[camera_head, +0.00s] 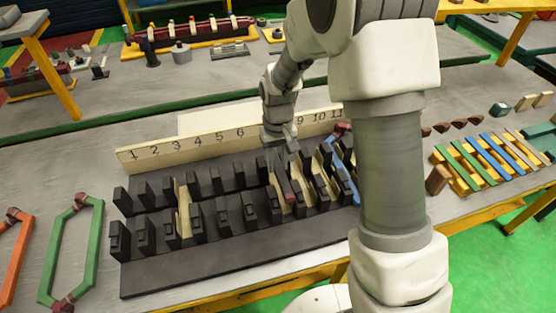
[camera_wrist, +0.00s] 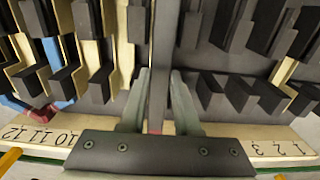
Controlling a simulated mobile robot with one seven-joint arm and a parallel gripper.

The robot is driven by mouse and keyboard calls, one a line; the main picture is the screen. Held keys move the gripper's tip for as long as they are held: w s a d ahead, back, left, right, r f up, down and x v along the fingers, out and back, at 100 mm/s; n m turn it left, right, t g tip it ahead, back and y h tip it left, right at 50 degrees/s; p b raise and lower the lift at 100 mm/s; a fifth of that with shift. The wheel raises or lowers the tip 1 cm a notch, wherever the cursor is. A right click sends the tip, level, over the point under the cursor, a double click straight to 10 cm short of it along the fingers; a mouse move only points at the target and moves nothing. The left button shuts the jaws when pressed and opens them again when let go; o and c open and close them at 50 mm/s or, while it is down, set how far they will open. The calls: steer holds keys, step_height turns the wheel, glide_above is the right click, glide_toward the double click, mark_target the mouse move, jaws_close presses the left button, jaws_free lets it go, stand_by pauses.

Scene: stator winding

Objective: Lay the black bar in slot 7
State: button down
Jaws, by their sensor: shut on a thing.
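The black slotted stator rack (camera_head: 225,245) lies on the table, with a numbered board (camera_head: 165,150) along its back. My gripper (camera_head: 281,150) is low over the rack, right of the middle; my arm hides the numbers around 7 and 8. In the wrist view its two fingers (camera_wrist: 158,100) are shut on a narrow dark bar (camera_wrist: 160,65) with a reddish end. The bar lies along a gap between black teeth, and its reddish end also shows near the rack's front in the head view (camera_head: 290,197). I cannot tell whether it rests on the slot floor, or the exact slot number.
Pale liners (camera_head: 184,215) sit in some slots. A blue piece (camera_head: 343,180) lies at the rack's right end. A green coil frame (camera_head: 72,250) and an orange one (camera_head: 14,262) lie left. Coloured strips (camera_head: 485,160) sit on a rack at right.

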steer(key=shift+f+b, duration=0.35)
steer(key=shift+f, duration=0.05)
stand_by(0.5)
steer(key=shift+f+b, duration=2.3)
steer(key=shift+f, duration=0.7)
steer(key=shift+f, duration=0.3)
steer(key=c, duration=0.6)
jaws_free()
steer(key=shift+o, duration=0.2)
steer(key=shift+r, duration=0.15)
steer(key=shift+r+p, duration=0.3)
steer(key=shift+r, duration=0.35)
steer(key=shift+r, duration=0.1)
steer(key=shift+r+p, duration=2.5)
steer(key=shift+r, duration=1.15)
